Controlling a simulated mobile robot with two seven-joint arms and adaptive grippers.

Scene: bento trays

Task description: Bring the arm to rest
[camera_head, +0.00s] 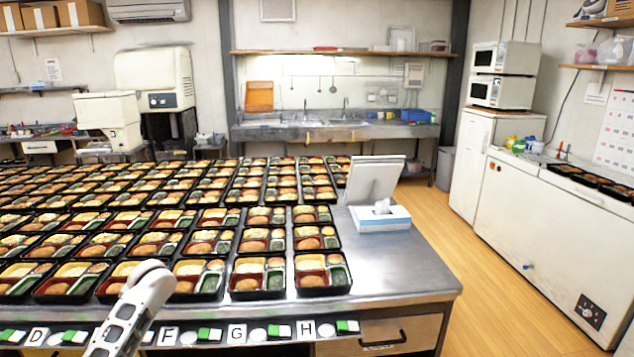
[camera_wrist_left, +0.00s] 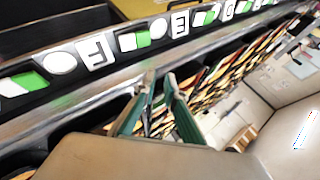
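My left arm (camera_head: 131,312) rises from the bottom left in the head view, in front of the table's near edge. Its gripper cannot be made out there. In the left wrist view my left gripper (camera_wrist_left: 160,76) shows two green-sided fingers with a gap between the tips. Nothing is held between them; bento trays show through the gap. The fingers point toward the lettered table edge (camera_wrist_left: 75,87). Whether they touch anything cannot be told. My right arm and gripper are not in view.
Many filled black bento trays (camera_head: 257,286) stand in rows on the steel table (camera_head: 400,282). A tissue box (camera_head: 380,219) and a tilted screen (camera_head: 374,179) are at its right side. The wooden floor (camera_head: 478,258) to the right is clear.

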